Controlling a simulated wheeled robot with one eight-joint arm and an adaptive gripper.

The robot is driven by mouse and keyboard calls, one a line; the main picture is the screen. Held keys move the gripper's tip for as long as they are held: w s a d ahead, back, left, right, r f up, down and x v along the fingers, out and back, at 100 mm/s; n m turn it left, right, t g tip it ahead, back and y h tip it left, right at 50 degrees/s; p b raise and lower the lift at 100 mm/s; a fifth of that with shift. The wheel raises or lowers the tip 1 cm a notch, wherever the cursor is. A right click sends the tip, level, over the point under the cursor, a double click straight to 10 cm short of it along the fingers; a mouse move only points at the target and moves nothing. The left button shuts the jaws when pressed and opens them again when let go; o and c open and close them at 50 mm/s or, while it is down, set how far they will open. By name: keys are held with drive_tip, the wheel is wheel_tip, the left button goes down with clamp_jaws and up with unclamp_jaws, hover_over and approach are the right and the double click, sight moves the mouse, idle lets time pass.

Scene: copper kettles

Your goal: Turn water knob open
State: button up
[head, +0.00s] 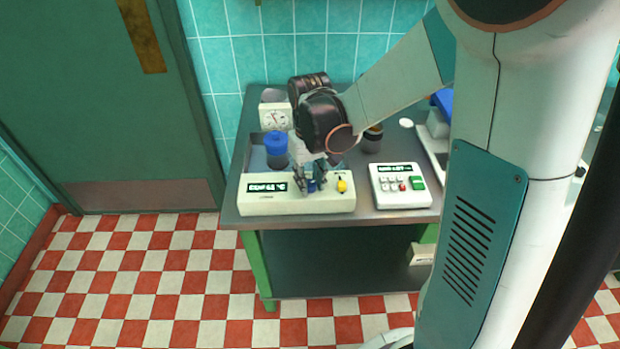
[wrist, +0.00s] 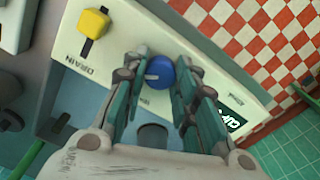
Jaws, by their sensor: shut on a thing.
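The round blue knob (wrist: 160,72) is on the front panel of a cream control unit (head: 270,206), which also shows in the wrist view (wrist: 222,72). A small white pointer mark shows on the knob's left side in the wrist view. My gripper (wrist: 161,76) is shut on the blue knob, with one finger on each side of it. In the head view my gripper (head: 312,184) reaches down to the panel and hides most of the knob. The knob's small label is too blurred to read.
A yellow lever (head: 342,186) marked DRAIN sits close beside the knob. A blue-topped container (head: 276,146) and a dial gauge (head: 275,118) stand behind the unit. A white keypad box (head: 399,186) is to the right on the grey table (head: 365,217).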

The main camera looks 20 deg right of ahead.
sight(310, 183)
drive_tip(key=m, duration=0.6)
idle(0.6)
drive_tip(key=o, duration=1.1)
wheel_tip(310, 183, up, 12)
